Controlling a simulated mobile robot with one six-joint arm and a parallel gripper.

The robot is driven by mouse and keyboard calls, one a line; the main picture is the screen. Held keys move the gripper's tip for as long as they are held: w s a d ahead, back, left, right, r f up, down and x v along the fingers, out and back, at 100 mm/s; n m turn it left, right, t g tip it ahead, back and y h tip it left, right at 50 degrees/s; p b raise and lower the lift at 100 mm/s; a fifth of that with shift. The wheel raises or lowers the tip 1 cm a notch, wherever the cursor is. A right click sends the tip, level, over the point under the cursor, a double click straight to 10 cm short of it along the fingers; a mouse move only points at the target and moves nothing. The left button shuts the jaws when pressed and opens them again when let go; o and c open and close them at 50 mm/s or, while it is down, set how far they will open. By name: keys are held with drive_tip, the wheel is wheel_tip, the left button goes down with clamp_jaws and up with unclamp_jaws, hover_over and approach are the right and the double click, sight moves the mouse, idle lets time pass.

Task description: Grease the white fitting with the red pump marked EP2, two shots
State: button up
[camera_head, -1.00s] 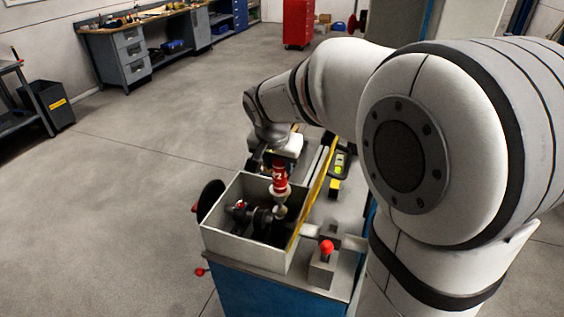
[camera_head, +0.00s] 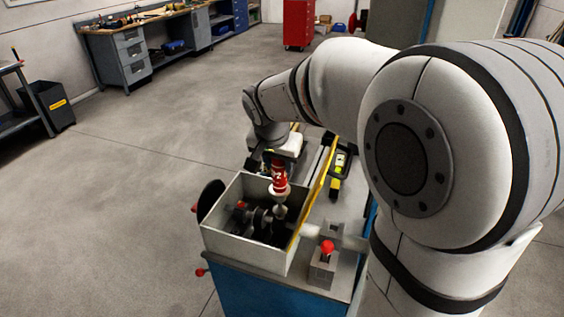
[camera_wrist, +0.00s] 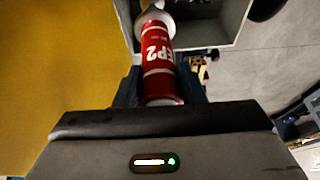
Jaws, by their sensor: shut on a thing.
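The red pump (camera_head: 279,175) stands nearly upright over the open grey box, its pale nozzle end pointing down into it. In the wrist view the pump (camera_wrist: 157,55) shows the white marking EP2. My gripper (camera_wrist: 160,88) is shut on the pump, with a dark finger on each side of its body. In the head view my gripper (camera_head: 271,160) is above the box, partly hidden by my wrist. I cannot make out the white fitting for certain; the pump's lower end and the dark parts below it cover that area. Whether the nozzle touches anything is unclear.
The grey box (camera_head: 240,246) has dark machinery inside and a yellow panel (camera_head: 318,190) along its right side. A black disc (camera_head: 211,200) stands at its left. A red-knobbed lever (camera_head: 327,247) is at the right front. The floor to the left is clear.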

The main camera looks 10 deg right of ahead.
drive_tip(key=shift+s+f+b, duration=0.1)
drive_tip(key=shift+f+b, duration=1.05)
drive_tip(key=shift+r, duration=0.15)
drive_tip(key=shift+r+p, duration=0.4)
drive_tip(key=shift+r, duration=0.05)
drive_tip(key=shift+f+b, duration=0.55)
drive_tip(key=shift+b, duration=0.05)
drive_tip(key=shift+r, duration=0.2)
idle(0.4)
drive_tip(key=shift+r+p, duration=0.3)
drive_tip(key=shift+r, duration=0.1)
